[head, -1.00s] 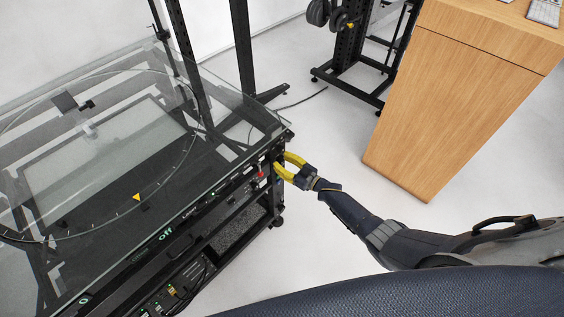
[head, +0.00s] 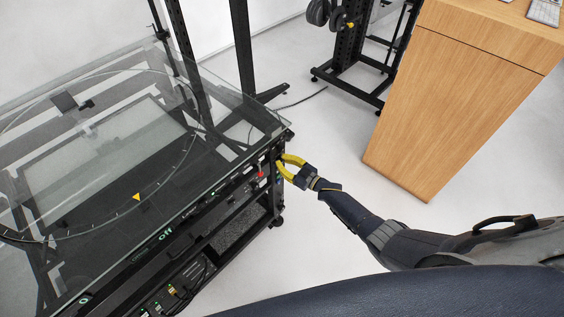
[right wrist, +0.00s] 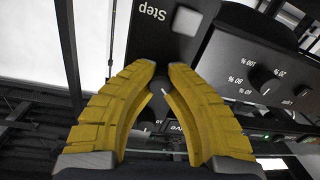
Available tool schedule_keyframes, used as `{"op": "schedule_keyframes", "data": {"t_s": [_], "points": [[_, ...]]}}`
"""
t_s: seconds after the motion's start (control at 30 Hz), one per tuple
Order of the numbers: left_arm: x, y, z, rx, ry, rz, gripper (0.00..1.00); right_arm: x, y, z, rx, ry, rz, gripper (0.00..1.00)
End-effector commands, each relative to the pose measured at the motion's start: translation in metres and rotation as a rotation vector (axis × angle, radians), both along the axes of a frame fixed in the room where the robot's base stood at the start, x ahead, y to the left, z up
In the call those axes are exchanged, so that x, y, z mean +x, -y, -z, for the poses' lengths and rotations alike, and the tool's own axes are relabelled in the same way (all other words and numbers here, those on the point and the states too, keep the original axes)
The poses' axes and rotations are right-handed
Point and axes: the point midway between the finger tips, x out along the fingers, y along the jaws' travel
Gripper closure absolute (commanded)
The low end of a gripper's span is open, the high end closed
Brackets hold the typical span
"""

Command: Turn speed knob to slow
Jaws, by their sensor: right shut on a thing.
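My right gripper (head: 279,164) is at the near right corner of the turntable's front control panel (head: 240,191). In the right wrist view the yellow fingertips (right wrist: 165,70) are brought together on a small dark knob (right wrist: 163,90), mostly hidden between the fingers; a thin white mark shows there. Its label is hidden, so I cannot read its setting. Another black knob (right wrist: 264,80) with a percent scale is apart from the fingers, to the right. My left gripper is not in view.
The glass-topped turntable (head: 110,150) fills the left, with a green "off" display (head: 165,233). A button marked "Step" (right wrist: 165,12) is above the fingers in the wrist view. A wooden cabinet (head: 460,90) stands right, with clear floor (head: 330,130) between.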

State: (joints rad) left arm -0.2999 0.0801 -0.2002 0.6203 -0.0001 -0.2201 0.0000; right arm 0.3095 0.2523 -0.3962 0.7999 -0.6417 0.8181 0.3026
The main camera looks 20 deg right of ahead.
Motion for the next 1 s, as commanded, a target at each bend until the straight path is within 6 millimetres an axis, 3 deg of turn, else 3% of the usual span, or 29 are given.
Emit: {"op": "schedule_keyframes", "data": {"t_s": [0.1,0.13,0.33,0.67,1.0], "points": [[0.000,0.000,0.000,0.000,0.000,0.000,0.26,0.002,-0.001,-0.004,0.005,0.006,-0.001,1.00],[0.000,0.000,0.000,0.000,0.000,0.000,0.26,0.002,-0.001,-0.004,0.005,0.006,-0.001,0.88],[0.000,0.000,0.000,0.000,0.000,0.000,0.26,0.002,-0.001,-0.003,0.004,0.004,-0.001,0.66],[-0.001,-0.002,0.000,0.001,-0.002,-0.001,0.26,-0.003,0.002,-0.001,0.003,0.000,0.000,0.66],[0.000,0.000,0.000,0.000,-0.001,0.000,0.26,-0.045,0.031,-0.001,0.003,0.000,0.000,0.66]]}}
